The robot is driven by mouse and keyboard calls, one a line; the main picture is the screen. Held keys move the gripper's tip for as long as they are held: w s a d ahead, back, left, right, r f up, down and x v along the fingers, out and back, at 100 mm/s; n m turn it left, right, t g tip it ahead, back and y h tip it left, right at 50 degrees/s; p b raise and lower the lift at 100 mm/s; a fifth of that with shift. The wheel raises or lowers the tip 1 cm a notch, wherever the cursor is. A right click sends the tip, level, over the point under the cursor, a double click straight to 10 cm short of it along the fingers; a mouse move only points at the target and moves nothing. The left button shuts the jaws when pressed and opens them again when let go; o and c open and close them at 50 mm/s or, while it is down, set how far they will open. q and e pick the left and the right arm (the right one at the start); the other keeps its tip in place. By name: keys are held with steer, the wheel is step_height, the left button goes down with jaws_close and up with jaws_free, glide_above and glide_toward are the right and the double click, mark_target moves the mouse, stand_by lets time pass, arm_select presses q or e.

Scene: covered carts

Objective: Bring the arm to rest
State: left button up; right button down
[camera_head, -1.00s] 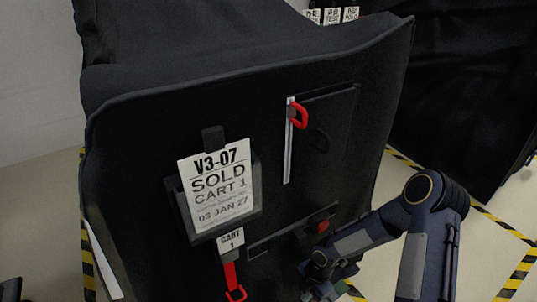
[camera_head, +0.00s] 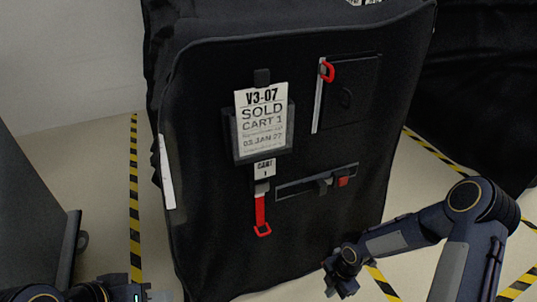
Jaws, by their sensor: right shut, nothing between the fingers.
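My right arm comes in from the right, and its gripper (camera_head: 340,287) hangs low in front of the cart's lower right side. It is shut and empty, apart from the cover as far as I can see. My left gripper (camera_head: 150,296) shows at the bottom left edge, mostly cut off, so its jaws cannot be made out. The black covered cart (camera_head: 225,215) stands ahead with a white SOLD CART 1 card (camera_head: 262,121) in a holder on its front.
A red pull loop (camera_head: 327,72) sits at the upper right of the cover and a red strap (camera_head: 260,212) hangs below the card. Another black covered cart (camera_head: 475,90) stands at right. A dark panel (camera_head: 35,215) stands at left. Striped tape (camera_head: 134,200) marks the pale floor.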

steer(key=s+d+r+m+t+h, duration=0.1)
steer(key=d+r+m, duration=0.3)
steer(key=r, duration=0.6)
steer(key=d+r+m+t, duration=0.1)
steer(key=d+r+m, duration=0.1)
steer(key=r+m, duration=0.55)
steer(key=s+a+r+m+t+y, duration=0.1)
steer(key=s+a+r+m+t, duration=0.1)
steer(key=s+r+m, duration=0.5)
steer(key=s+a+r+m+t+y, duration=0.1)
steer(key=s+a+r+m+t, duration=0.15)
steer(key=s+r+m, duration=0.45)
step_height(320, 180, up, 34)
steer(key=s+n+p, duration=0.1)
steer(key=p, duration=3.1)
steer(key=shift+d+r, duration=0.15)
steer(key=shift+r, duration=0.05)
steer(key=shift+s+n, duration=0.1)
steer(key=shift+n, duration=0.15)
